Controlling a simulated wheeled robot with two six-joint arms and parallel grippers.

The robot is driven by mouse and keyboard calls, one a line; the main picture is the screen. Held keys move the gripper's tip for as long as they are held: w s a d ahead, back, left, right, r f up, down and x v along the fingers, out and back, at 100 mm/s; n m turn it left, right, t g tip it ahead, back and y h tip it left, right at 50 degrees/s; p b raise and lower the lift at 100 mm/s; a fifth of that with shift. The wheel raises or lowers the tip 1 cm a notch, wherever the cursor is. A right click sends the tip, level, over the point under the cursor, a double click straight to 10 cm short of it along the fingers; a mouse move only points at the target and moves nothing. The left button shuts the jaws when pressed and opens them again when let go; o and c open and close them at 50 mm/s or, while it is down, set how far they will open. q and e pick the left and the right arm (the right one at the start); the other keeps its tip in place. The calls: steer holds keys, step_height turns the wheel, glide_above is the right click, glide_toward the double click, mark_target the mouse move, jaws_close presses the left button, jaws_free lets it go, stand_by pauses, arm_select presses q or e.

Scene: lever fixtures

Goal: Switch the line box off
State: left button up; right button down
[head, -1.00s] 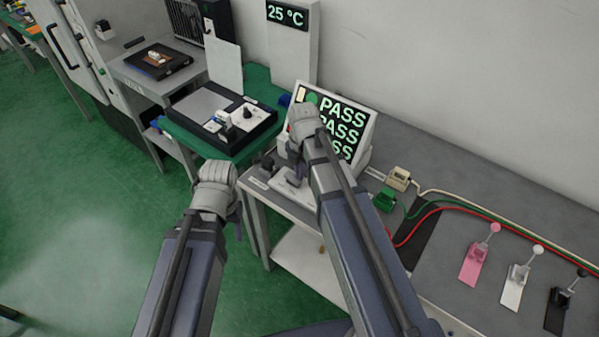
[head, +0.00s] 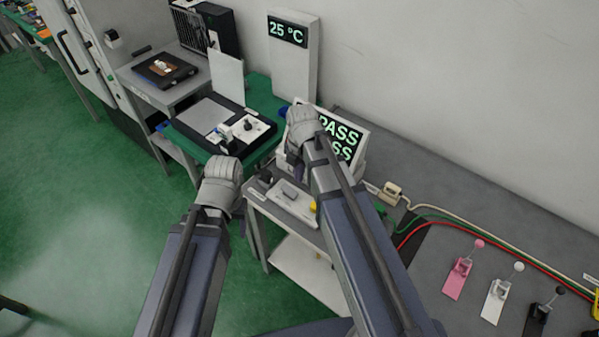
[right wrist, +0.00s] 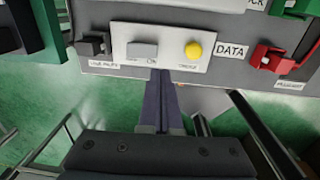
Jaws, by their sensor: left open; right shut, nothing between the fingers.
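A white panel (head: 286,203) with a grey switch block and a yellow button (head: 313,206) lies on the bench end left of my right arm. In the right wrist view the panel (right wrist: 120,50) carries the grey switch block (right wrist: 142,50) and yellow button (right wrist: 194,49); its small labels are too blurred to read surely. I cannot tell which part is named the line box. My right gripper (right wrist: 162,75) is shut and empty, its tips near the panel's lower edge; contact cannot be told. My left gripper (head: 240,212) is open, left of the bench, its fingers mostly hidden.
A black lever (right wrist: 93,45) and a red lever (right wrist: 270,60) flank the panel. A PASS screen (head: 345,135) stands behind. Pink, white and black levers (head: 458,275) (head: 495,297) (head: 540,318) stand at the right, near cables (head: 440,212). A green table (head: 262,92) stands behind left.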

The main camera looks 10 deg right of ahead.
step_height(320, 180, up, 6)
steer(key=s+d+p, duration=0.1)
steer(key=p, duration=0.4)
steer(key=shift+r, duration=0.2)
